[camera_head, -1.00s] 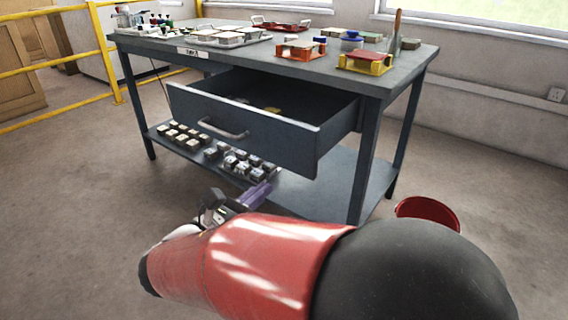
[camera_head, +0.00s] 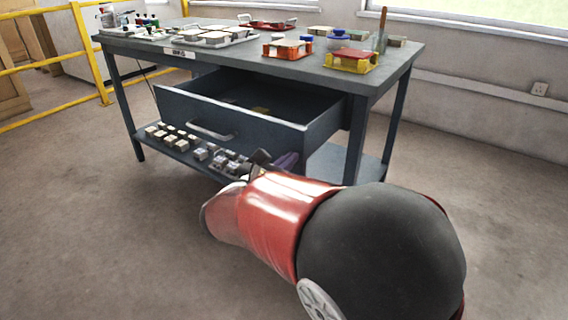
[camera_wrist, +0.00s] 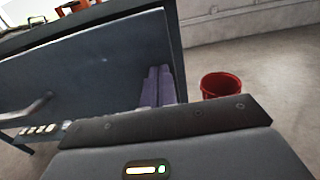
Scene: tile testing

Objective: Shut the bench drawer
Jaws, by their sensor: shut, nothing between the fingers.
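The grey bench drawer (camera_head: 262,127) hangs well open under the bench top, with its pull handle (camera_head: 212,131) on the front panel. A small yellowish item (camera_head: 261,109) lies inside. In the wrist view the drawer front (camera_wrist: 85,70) fills the left, with the handle (camera_wrist: 28,112) low at its left. My gripper (camera_head: 289,160) is shut and empty, close to the lower right of the drawer front. Its purple fingers (camera_wrist: 158,85) overlap the right end of the panel in the wrist view; I cannot tell whether they touch it. My arm hides part of the lower shelf.
The bench top (camera_head: 225,57) carries trays, tile samples and colored fixtures. Small blocks (camera_head: 172,139) stand on the lower shelf under the drawer. A red bucket (camera_wrist: 221,86) stands on the floor to the right. A yellow railing (camera_head: 90,60) runs at the left. Floor in front is clear.

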